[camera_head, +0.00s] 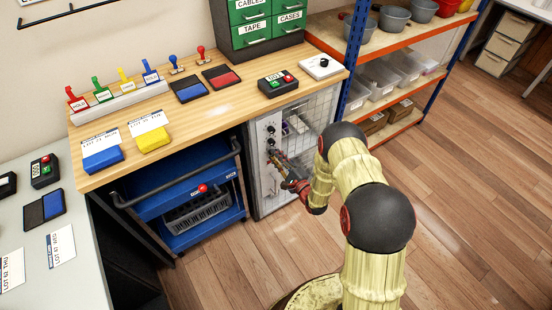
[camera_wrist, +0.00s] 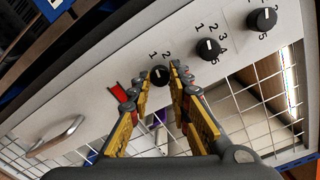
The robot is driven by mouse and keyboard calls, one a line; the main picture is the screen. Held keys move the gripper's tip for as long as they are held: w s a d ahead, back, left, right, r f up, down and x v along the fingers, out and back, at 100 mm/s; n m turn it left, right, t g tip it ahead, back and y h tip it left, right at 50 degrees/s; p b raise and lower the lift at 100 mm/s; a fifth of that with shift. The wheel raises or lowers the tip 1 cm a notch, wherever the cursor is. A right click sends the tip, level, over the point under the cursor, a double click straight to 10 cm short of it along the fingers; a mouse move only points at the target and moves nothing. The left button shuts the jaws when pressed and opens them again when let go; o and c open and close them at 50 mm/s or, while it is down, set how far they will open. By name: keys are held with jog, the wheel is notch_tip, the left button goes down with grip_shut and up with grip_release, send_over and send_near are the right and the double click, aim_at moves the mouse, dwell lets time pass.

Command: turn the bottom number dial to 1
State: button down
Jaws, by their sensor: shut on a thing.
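The bottom number dial (camera_wrist: 159,75) is a small black knob with a white pointer mark on the grey panel of a mesh-fronted cabinet. The numbers 1 and 2 show beside it. Its pointer seems to lie between them; I cannot tell the exact setting. My gripper (camera_wrist: 160,79) has its two fingers on either side of this dial and is shut on it. In the head view my gripper (camera_head: 275,156) reaches the panel from the right and hides the dial. The middle dial (camera_wrist: 208,49) and the top dial (camera_wrist: 262,20) are apart from my fingers.
The cabinet's mesh door (camera_head: 318,112) is beside the dial panel. A metal handle (camera_wrist: 58,136) sits on the panel in the wrist view. A blue cart (camera_head: 200,194) stands left of the cabinet, and the wooden worktop (camera_head: 225,105) is above. The floor in front is open.

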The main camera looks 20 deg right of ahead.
jog(key=shift+n, duration=0.3)
jog(key=c, duration=1.7)
grip_release()
jog(key=shift+o, duration=0.3)
jog(key=shift+s, duration=0.1)
jog(key=v, duration=1.2)
